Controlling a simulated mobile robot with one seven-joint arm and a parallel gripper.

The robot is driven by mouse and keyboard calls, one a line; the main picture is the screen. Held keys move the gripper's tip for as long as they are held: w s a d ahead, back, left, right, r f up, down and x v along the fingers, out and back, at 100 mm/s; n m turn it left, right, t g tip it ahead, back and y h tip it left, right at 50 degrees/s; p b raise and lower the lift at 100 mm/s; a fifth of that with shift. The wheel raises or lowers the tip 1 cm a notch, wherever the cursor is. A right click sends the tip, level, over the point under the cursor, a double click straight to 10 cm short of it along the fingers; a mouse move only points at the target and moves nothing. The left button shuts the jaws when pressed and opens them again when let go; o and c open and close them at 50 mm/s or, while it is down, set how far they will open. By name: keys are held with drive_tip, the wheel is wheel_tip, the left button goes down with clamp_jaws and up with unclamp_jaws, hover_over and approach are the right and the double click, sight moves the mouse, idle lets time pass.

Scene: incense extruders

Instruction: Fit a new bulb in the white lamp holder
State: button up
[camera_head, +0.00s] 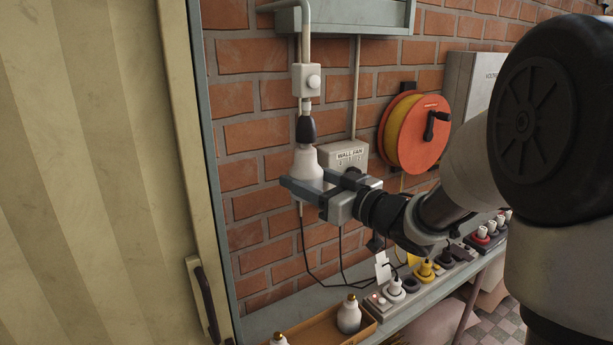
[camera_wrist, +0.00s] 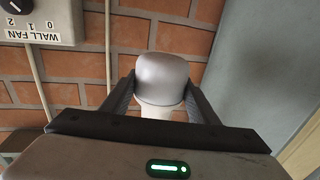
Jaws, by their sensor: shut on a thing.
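A white bulb (camera_head: 306,163) hangs upright below a black lamp socket (camera_head: 306,129), its neck up against the socket's lower end. I cannot tell how deep the neck sits in it. A white switch box (camera_head: 306,80) is on the pipe above the socket; no other white holder is clear to me. My gripper (camera_head: 307,184) is shut on the bulb's wide lower part from the right. In the wrist view, the picture is upside down and the bulb (camera_wrist: 162,76) sits between both fingers. The socket is hidden there.
A shallow brown box (camera_head: 310,335) with more bulbs (camera_head: 349,315) lies on the bench below. Several plugs stand along the bench (camera_head: 425,271). The wall fan switch box (camera_head: 346,154) is close behind my gripper. An orange cable reel (camera_head: 415,133) hangs further right. A door frame is at left.

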drive_tip(key=o, duration=1.1)
drive_tip(key=shift+o, duration=0.2)
